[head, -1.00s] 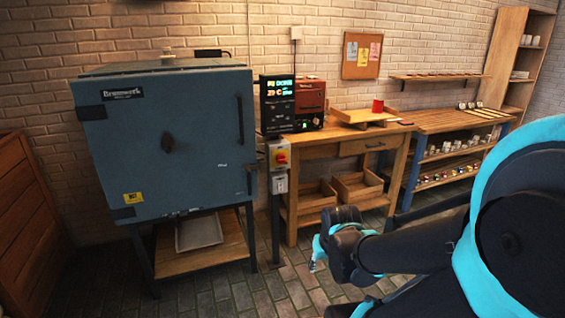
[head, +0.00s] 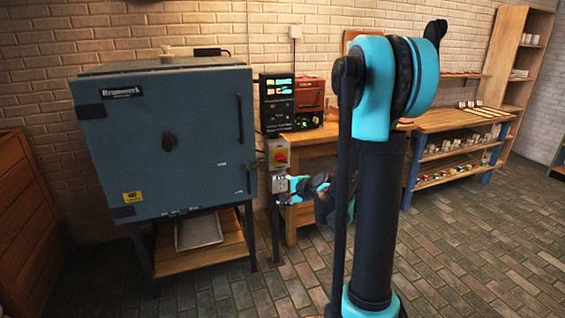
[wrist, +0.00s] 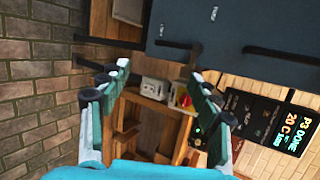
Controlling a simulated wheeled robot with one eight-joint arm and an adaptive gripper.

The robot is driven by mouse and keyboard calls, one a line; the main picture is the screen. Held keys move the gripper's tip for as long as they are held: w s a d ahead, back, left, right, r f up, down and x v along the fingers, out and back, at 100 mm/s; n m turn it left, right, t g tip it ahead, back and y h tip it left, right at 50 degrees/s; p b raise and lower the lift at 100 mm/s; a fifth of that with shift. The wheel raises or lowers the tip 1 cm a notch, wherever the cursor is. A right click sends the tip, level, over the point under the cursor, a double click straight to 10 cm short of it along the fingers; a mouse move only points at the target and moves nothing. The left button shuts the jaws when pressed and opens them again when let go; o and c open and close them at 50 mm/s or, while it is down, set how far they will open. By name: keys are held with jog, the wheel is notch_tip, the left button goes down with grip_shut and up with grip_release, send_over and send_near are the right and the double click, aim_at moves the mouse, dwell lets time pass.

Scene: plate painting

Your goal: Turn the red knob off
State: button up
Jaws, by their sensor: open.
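The red knob (head: 281,156) sits on a yellow plate on a grey switch box, on the post between the kiln and the wooden bench. In the wrist view the red knob (wrist: 184,99) shows between my two fingers, closer to the right one. My gripper (head: 287,187) is just below the switch box in the head view, partly hidden by my own arm. In the wrist view my gripper (wrist: 160,60) is open and empty, with its fingers spread wide. I see no contact with the knob. The knob's exact angle is too small to tell.
The blue kiln (head: 165,135) stands left of the post. A controller with a lit display (head: 277,90) is above the switch box and reads "DONE" in the wrist view. A grey socket box (wrist: 152,91) is beside the knob there. The floor in front is clear.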

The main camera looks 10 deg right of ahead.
jog(key=w+d+m+t, duration=0.35)
jog(key=w+m, duration=0.55)
jog(key=w, duration=0.3)
jog(key=m+t+h, duration=0.2)
jog(key=m+t, duration=0.2)
jog(key=m, duration=0.6)
send_near(282, 160)
jog(key=shift+g, duration=0.25)
jog(key=x, duration=0.9)
jog(key=shift+w+r, duration=0.2)
jog(key=shift+w, duration=0.15)
jog(key=c, duration=1.1)
jog(key=shift+c, duration=0.2)
